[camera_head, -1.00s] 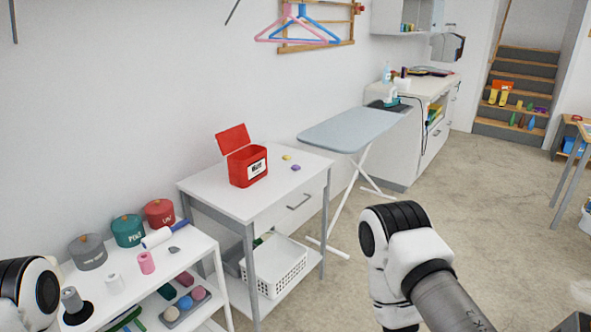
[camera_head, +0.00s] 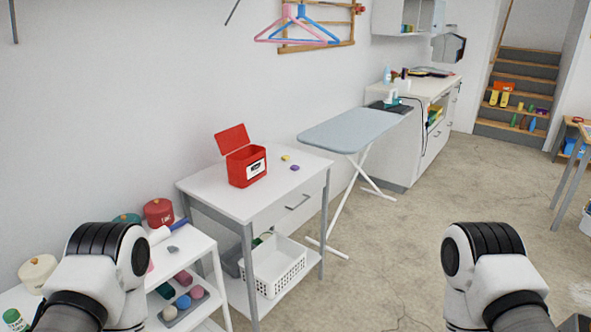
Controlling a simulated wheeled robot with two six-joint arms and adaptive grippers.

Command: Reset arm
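My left arm comes in at the lower left, in front of the low white shelf (camera_head: 197,244). It hides part of the shelf top. My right arm stands at the lower right over bare floor. Only rounded white and black arm links show. Neither gripper's fingers are in the picture, so I cannot see whether they hold anything.
A white table (camera_head: 222,200) bears an open red box (camera_head: 246,166) and small yellow and purple items. A white basket (camera_head: 277,272) sits below. An ironing board (camera_head: 345,130) stands behind it. The floor (camera_head: 400,240) between the table and my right arm is clear.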

